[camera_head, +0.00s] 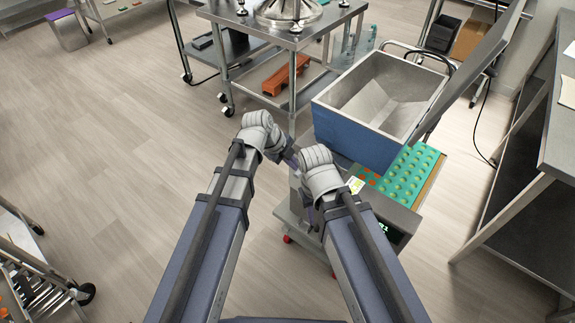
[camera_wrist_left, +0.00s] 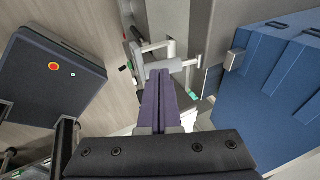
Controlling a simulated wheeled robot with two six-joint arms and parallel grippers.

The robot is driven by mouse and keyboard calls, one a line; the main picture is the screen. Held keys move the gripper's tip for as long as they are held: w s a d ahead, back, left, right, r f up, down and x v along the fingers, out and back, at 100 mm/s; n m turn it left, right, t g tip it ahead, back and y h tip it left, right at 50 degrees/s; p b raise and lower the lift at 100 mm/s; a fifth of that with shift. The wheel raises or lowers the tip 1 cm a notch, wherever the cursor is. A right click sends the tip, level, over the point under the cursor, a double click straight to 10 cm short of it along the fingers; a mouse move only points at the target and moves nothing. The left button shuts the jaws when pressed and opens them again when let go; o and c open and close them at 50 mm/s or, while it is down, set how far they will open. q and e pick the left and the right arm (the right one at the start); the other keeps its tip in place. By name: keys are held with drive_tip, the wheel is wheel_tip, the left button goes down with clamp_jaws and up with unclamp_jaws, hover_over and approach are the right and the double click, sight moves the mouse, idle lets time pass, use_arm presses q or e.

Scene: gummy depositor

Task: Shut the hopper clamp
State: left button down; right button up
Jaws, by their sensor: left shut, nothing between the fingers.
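The hopper (camera_head: 352,117) is a blue box with a steel funnel inside, and its lid stands raised at the right. Its blue side also fills the right of the left wrist view (camera_wrist_left: 270,100). A silver clamp-like bracket with bars (camera_wrist_left: 160,66) shows beside the hopper in the left wrist view; whether it is clamped is unclear. My left gripper (camera_head: 291,157) is low beside the hopper's left corner. Its purple fingers (camera_wrist_left: 161,75) are shut and empty, with tips at or close to the bracket; contact is unclear. My right gripper's fingers are hidden behind its wrist in the head view.
A green tray of moulds (camera_head: 405,172) lies below the hopper. A steel table on wheels (camera_head: 290,35) stands behind, with an orange part on its shelf. A bench (camera_head: 520,185) stands at the right. A dark box with a red button (camera_wrist_left: 50,75) is near my left wrist.

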use_arm(q)
drive_tip(key=shift+b+x, duration=0.8)
drive_tip(key=shift+x, duration=0.5)
